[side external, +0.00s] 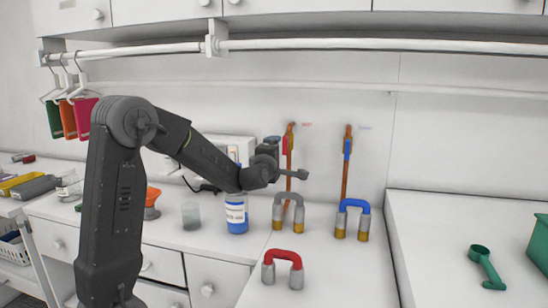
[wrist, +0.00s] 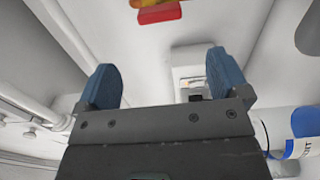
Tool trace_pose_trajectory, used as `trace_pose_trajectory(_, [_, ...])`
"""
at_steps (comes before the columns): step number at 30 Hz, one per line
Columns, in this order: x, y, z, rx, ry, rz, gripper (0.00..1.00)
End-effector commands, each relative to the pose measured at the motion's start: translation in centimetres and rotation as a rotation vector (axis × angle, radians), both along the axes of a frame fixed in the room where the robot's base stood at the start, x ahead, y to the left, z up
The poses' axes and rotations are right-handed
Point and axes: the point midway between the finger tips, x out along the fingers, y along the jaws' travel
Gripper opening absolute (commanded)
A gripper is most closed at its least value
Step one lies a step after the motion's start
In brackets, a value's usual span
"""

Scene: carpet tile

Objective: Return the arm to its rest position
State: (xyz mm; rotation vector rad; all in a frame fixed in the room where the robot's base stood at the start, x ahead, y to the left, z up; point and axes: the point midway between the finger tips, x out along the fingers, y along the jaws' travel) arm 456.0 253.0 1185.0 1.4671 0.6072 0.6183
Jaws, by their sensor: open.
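My gripper (side external: 296,174) hangs in mid-air above the white counter (side external: 335,275), at the end of my dark arm, which is bent at its raised elbow. In the wrist view my gripper (wrist: 164,80) shows two blue fingers spread apart, with nothing between them that I can see being held.
A blue-and-white bottle (side external: 236,214), a red U-shaped handle (side external: 283,257) and a blue one (side external: 354,205) stand below. A white rail (side external: 380,45) crosses above. Coloured cloths (side external: 68,118) hang at left. A green scoop (side external: 485,264) lies on the right counter.

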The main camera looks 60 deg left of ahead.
Motion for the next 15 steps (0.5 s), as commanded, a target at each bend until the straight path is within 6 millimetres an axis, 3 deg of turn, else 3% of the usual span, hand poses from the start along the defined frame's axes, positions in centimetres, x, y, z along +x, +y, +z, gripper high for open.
trace_pose_trajectory(12, [0.0,-0.1,0.0,0.000,0.003,-0.002,0.94])
trace_pose_trajectory(15, [0.1,-1.3,0.3,0.011,0.047,-0.039,0.94])
